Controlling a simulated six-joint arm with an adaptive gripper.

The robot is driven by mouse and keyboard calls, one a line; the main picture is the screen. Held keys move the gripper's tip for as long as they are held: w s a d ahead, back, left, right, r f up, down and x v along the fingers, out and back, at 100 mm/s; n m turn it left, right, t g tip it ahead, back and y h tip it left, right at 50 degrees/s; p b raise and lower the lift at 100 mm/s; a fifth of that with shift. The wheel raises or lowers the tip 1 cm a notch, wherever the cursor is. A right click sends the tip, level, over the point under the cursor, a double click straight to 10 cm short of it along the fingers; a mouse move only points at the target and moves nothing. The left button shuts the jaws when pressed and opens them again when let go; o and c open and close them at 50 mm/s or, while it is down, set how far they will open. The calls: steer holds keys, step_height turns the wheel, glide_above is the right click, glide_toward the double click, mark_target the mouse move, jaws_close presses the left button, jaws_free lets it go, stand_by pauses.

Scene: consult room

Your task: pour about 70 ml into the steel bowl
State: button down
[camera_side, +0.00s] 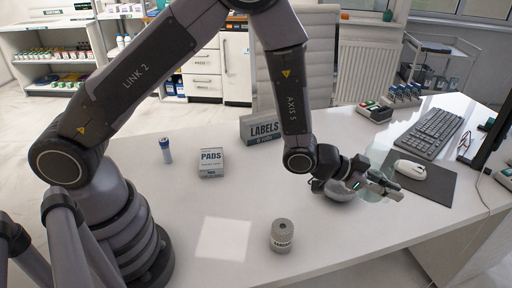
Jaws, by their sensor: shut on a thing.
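My gripper (384,189) points to the right, just above and beside the bowl. It is shut on a clear, glass-like vessel (382,164). The vessel looks tilted, but its outline is faint against the table and its mouth is hard to make out. I cannot tell how much liquid is in it, and no stream into the bowl is visible.
A grey labelled jar (282,237) stands near the front edge. A PADS box (210,162), a blue-white bottle (165,150) and a LABELS box (261,129) stand further left. A mouse (410,169) and keyboard (436,133) lie to the right. The table's front middle is mostly clear.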

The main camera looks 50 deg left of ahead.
step_height(320, 180, down, 14)
steer(key=shift+r, duration=0.25)
steer(key=shift+w+r, duration=0.1)
stand_by(0.4)
steer(key=w+a+r+n+h, duration=0.1)
steer(key=a+r+n, duration=0.1)
steer(key=w+a+r+n+h, duration=0.3)
steer(key=a+r+n, duration=0.1)
steer(key=shift+w+a+g+h, duration=0.15)
steer(key=shift+a+g+h, duration=0.15)
steer(key=shift+g, duration=0.1)
steer(key=shift+w+a+r+n+h, duration=0.25)
steer(key=shift+a+n+h, duration=0.05)
steer(key=shift+n, duration=0.6)
steer(key=shift+w+a+r+n+t+h, duration=0.3)
steer(key=shift+a+r+n, duration=0.15)
steer(key=shift+r+n, duration=0.3)
stand_by(0.6)
steer(key=shift+w+a+f+n+h, duration=0.35)
steer(key=shift+a+n, duration=0.2)
steer(key=shift+n, duration=0.2)
stand_by(0.6)
